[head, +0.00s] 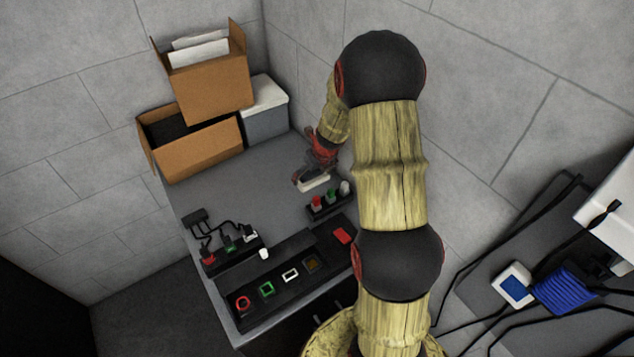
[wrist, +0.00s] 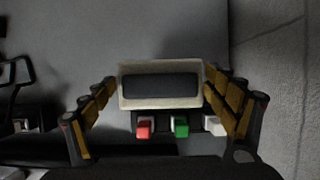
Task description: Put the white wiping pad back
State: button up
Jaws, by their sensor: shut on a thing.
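The white wiping pad (wrist: 160,101) has a dark grey panel on its upper face and sits between the two fingers of my gripper (wrist: 160,88) in the wrist view. My gripper is shut on the pad's two short ends. In the head view my gripper (head: 313,172) is over the back right of the grey table, with the pad (head: 314,184) showing as a pale bar under it. I cannot tell whether the pad touches the table. Its underside is hidden.
A small black rack (head: 329,206) with red, green and white pieces stands just in front of the pad. A black panel (head: 290,275) with coloured frames lies nearer. Cardboard boxes (head: 196,145) and a grey bin (head: 265,118) stand at the back. The table's middle (head: 235,190) is clear.

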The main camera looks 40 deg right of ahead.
aim_at(317, 174)
jog(key=d+f, duration=0.1)
jog(key=w+d+f+b, duration=0.1)
jog(key=f, duration=0.1)
jog(key=w+d+f, duration=0.1)
jog(key=d+f, duration=0.1)
jog(key=shift+f+b, duration=0.2)
jog(key=shift+b, duration=0.1)
jog(key=f+b, duration=0.1)
jog(key=f, duration=0.2)
jog(key=shift+w+d+f+b, duration=0.15)
jog(key=shift+d+f+b, duration=0.05)
jog(key=shift+f+b, duration=0.15)
jog(key=shift+c, duration=0.4)
jog(key=o, duration=0.9)
jog(key=shift+r, duration=0.1)
jog(key=shift+o, duration=0.4)
